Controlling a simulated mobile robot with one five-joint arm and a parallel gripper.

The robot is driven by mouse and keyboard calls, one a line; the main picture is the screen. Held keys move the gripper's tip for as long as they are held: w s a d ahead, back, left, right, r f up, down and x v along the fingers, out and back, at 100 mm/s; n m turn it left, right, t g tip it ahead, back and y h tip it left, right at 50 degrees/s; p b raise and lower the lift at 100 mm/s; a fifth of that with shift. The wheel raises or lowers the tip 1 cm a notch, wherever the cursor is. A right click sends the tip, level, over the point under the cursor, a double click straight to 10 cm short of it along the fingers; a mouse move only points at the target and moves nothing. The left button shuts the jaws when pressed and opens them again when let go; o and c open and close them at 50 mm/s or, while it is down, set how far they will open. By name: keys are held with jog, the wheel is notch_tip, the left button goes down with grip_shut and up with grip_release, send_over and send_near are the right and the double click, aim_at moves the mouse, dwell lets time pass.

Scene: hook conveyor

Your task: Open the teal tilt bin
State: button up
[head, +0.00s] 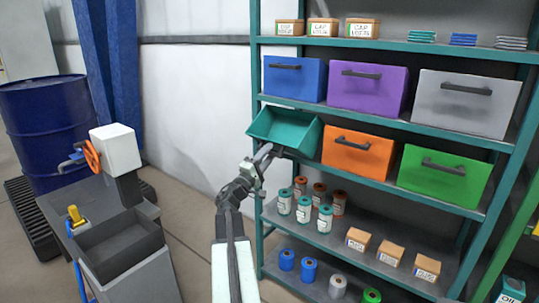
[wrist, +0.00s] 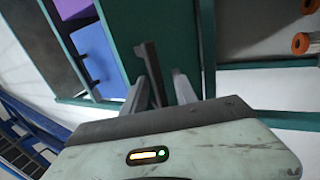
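The teal tilt bin (head: 289,131) is tipped forward out of its shelf row in the head view, with its open top and inside showing. Its teal front fills the upper middle of the wrist view (wrist: 182,32). The bin's dark handle (wrist: 152,68) stands between the fingers of my gripper (wrist: 160,84). The fingers look apart, with a gap visible on the right side of the handle. In the head view my gripper (head: 264,152) is at the bin's lower front, where the exact finger contact is too small to tell.
Orange (head: 357,154) and green (head: 444,175) bins sit upright to the right. Blue (head: 293,78), purple (head: 367,85) and grey (head: 464,102) bins are above. Spools and small boxes fill the lower shelves. A workstation with an orange valve wheel (head: 91,155) stands at left.

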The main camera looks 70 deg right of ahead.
jog(key=b+v, duration=0.3)
jog(key=v, duration=0.4)
jog(key=shift+a+f, duration=0.15)
jog(key=shift+a, duration=0.2)
jog(key=shift+w, duration=0.15)
